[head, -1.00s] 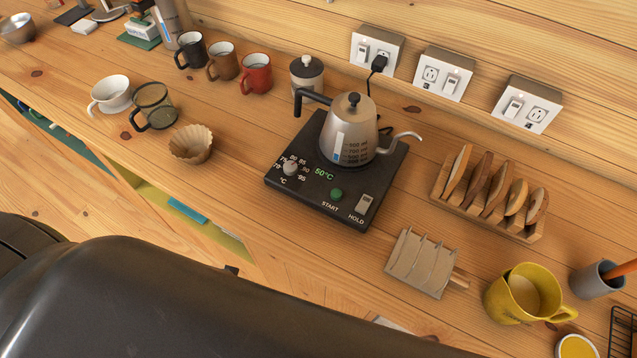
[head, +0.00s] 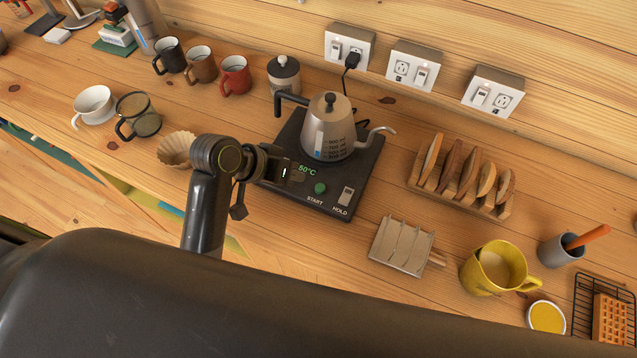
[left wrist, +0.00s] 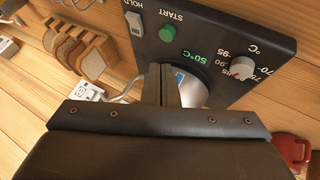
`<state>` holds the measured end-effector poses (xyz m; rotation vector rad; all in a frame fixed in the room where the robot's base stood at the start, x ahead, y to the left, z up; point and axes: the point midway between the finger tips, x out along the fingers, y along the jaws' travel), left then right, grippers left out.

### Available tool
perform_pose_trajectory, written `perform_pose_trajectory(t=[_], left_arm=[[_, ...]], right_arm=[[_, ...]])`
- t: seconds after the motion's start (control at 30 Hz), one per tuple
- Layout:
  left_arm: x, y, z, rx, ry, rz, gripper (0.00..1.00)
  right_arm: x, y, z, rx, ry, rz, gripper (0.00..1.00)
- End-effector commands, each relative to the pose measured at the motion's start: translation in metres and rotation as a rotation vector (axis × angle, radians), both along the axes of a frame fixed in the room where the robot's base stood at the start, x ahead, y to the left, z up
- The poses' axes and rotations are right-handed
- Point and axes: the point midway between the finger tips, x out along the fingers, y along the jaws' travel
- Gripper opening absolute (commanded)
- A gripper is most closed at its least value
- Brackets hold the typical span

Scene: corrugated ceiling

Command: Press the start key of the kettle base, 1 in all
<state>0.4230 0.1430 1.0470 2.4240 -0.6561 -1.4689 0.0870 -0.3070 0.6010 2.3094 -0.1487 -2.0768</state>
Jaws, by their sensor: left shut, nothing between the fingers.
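The black kettle base (head: 335,208) lies on the wooden counter with a silver gooseneck kettle (head: 330,128) standing on it. Its green START key (head: 320,188) shows in front of the kettle, left of the HOLD switch (head: 346,196). The display reads 50°C. My left gripper (head: 300,175) is shut and empty over the left part of the base, just left of the START key, and hides the temperature knob in the head view. In the left wrist view the shut fingers (left wrist: 161,84) point toward the base; the START key (left wrist: 168,34) and the knob (left wrist: 242,67) show there. My right gripper is out of view.
A paper filter (head: 175,149) and mugs stand to the left. Wall outlets (head: 350,48) hold the plugged-in cord. Some counter right of the base is clear.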

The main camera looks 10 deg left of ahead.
Motion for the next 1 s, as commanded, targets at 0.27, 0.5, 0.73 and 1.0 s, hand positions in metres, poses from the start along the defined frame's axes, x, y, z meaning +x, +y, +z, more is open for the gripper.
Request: perform_pose_trajectory(t=[0.27,0.5,0.73,1.0], left_arm=[[0.031,-0.040,0.030,-0.120,-0.033,-0.105,0.00],[0.032,-0.041,0.031,-0.123,-0.034,-0.107,0.00],[0.032,-0.041,0.028,-0.123,-0.034,-0.106,0.00],[0.032,-0.040,0.009,-0.122,-0.035,-0.105,0.00]], right_arm=[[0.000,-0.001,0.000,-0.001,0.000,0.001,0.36],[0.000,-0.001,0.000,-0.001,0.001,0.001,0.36],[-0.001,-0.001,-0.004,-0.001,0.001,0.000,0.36],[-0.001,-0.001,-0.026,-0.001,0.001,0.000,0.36]])
